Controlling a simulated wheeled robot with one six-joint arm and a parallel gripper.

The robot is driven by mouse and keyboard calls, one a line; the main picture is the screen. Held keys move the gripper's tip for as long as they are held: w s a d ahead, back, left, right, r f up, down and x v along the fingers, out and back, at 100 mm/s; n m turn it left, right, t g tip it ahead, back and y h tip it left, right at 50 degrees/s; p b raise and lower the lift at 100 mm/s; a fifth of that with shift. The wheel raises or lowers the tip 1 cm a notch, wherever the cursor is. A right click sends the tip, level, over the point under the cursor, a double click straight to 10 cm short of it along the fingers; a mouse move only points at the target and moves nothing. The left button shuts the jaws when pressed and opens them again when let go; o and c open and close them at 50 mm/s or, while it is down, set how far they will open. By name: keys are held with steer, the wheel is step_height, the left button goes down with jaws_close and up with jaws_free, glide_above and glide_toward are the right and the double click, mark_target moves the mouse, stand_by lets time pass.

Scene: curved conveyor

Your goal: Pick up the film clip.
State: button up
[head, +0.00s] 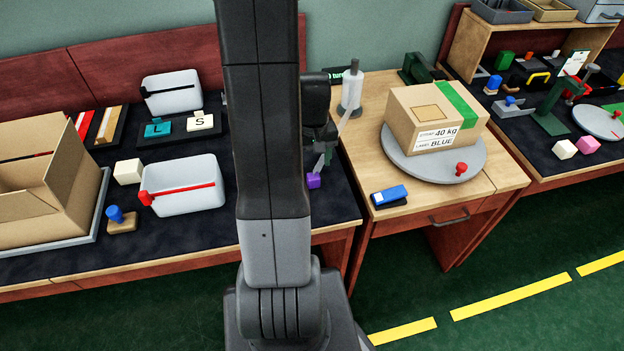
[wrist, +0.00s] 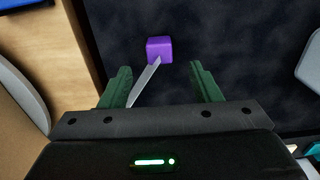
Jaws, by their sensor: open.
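A small purple block (wrist: 159,49) lies on the dark mat, just ahead of the space between my fingertips in the wrist view. A thin silver strip (wrist: 145,82) runs slantwise from the block towards my left finger. This block and strip look like the film clip, though I cannot tell whether they are joined. In the head view the purple block (head: 313,181) shows just right of my arm, near the mat's right edge, with the strip above it. My gripper (wrist: 160,72) is open and empty, its green fingers on either side of the strip. In the head view its fingertips are hard to make out.
A carton (head: 436,118) stands on a round grey plate (head: 440,173) to the right. White bins (head: 190,198) and an open cardboard box (head: 40,200) stand left. Bare mat surrounds the block.

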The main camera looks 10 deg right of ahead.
mark_target(314, 176)
steer(key=shift+f, duration=3.4)
steer(key=c, duration=1.1)
